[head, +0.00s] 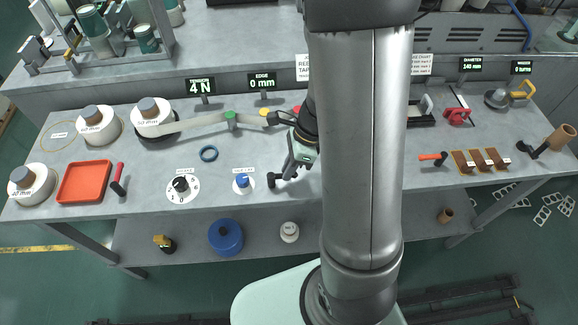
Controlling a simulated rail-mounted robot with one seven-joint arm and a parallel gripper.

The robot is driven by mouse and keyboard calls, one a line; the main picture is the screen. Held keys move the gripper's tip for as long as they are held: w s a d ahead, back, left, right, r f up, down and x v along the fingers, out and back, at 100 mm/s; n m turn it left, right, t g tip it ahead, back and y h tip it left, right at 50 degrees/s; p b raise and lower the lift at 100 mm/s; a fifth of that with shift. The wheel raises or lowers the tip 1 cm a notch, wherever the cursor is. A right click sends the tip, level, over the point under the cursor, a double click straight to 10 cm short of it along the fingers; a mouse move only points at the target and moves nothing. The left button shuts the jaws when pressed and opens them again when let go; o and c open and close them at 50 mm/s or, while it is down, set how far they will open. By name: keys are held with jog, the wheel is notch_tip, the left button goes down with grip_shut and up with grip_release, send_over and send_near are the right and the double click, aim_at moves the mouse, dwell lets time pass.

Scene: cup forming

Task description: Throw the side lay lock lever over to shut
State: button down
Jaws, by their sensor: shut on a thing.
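A small lever with a black knob (271,181) stands at the front edge of the bench, just right of a blue knob on a white dial (242,183). I take it to be the side lay lock lever; no readable label marks it. My gripper (287,174) reaches down over the bench right beside the black knob. Its fingers are shut on the lever, at the knob's right side. The fingertips are small, and the exact contact is hard to see. My arm hides the bench to the right of the gripper.
A paper strip (203,121) runs behind from a white roll (151,118). Wooden blocks (481,160) stand at right. The bench between ring and dials is clear.

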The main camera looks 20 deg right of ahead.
aim_at(268, 171)
jog(key=n, duration=0.1)
jog(key=w+n+g, duration=0.1)
jog(key=n, duration=0.1)
jog(key=w+n+g+h+p, duration=0.1)
jog(key=n, duration=0.1)
jog(key=shift+w+a+r, duration=0.1)
jog(key=n, duration=0.2)
jog(key=w+a+n+g+h, duration=0.1)
jog(key=n, duration=0.1)
jog(key=w+n, duration=0.1)
jog(key=shift+a+n+h, duration=0.15)
jog(key=shift+n+h, duration=0.25)
jog(key=n, duration=0.1)
jog(key=a+n+g+h, duration=0.1)
jog(key=n, duration=0.1)
jog(key=shift+w+a+n+h, duration=0.1)
jog(key=shift+w+n+h, duration=0.2)
jog(key=shift+w, duration=0.1)
jog(key=shift+w+a+n+h+b, duration=0.15)
jog(key=shift+a+n+h, duration=0.25)
jog(key=shift+n, duration=0.5)
jog(key=shift+w+a+n+h+b, duration=0.1)
jog(key=shift+a+n+h+b, duration=0.25)
jog(key=shift+n, duration=0.55)
jog(key=c, duration=1.4)
grip_release()
jog(key=shift+c, duration=0.2)
